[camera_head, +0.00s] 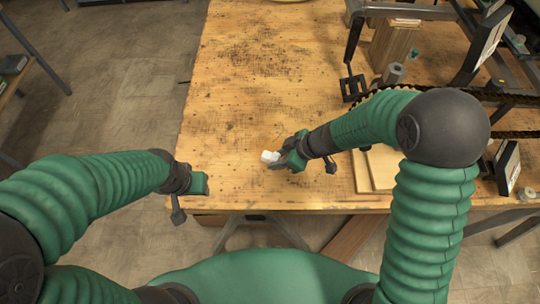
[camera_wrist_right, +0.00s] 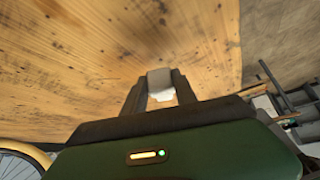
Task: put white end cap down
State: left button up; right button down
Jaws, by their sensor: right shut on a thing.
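The white end cap (camera_head: 269,156) is small and pale, and shows over the front middle part of the wooden table. My right gripper (camera_head: 277,159) is shut on it. In the right wrist view the white end cap (camera_wrist_right: 160,82) sits between the two dark fingers of the right gripper (camera_wrist_right: 161,90), with wood behind it. Whether the cap touches the tabletop cannot be told. My left gripper (camera_head: 199,184) is at the table's front left corner, apart from the cap; its fingers cannot be made out.
The wooden table (camera_head: 250,80) is bare in its left and middle parts. Light wooden boards (camera_head: 366,174) lie right of my right gripper. A dark metal frame with a chain (camera_head: 510,98) and a wooden block (camera_head: 393,45) stand at the right.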

aim_at(269, 170)
notch_tip(269, 170, down, 4)
jog(key=shift+w+f+b, duration=0.1)
jog(key=shift+b, duration=0.9)
jog(key=a, duration=0.3)
jog(key=shift+a+h, duration=0.2)
jog(key=shift+h, duration=0.1)
pick_arm(q)
notch_tip(269, 170, down, 3)
jog(key=a, duration=0.3)
pick_arm(e)
jog(key=c, duration=1.3)
grip_release()
jog(key=shift+d, duration=0.25)
jog(key=o, duration=0.3)
jog(key=shift+d, duration=1.05)
jog(key=shift+o, duration=0.2)
jog(key=shift+a, duration=0.65)
jog(key=shift+a+r, duration=0.2)
pick_arm(q)
jog(key=r+p, duration=0.2)
jog(key=d+r+p, duration=0.1)
jog(key=r+p, duration=0.2)
jog(key=shift+w+d+r+p, duration=0.15)
jog(key=shift+d+r+p, duration=0.1)
jog(key=shift+r+p, duration=0.1)
pick_arm(e)
jog(key=v, duration=1.2)
jog(key=shift+d, duration=0.25)
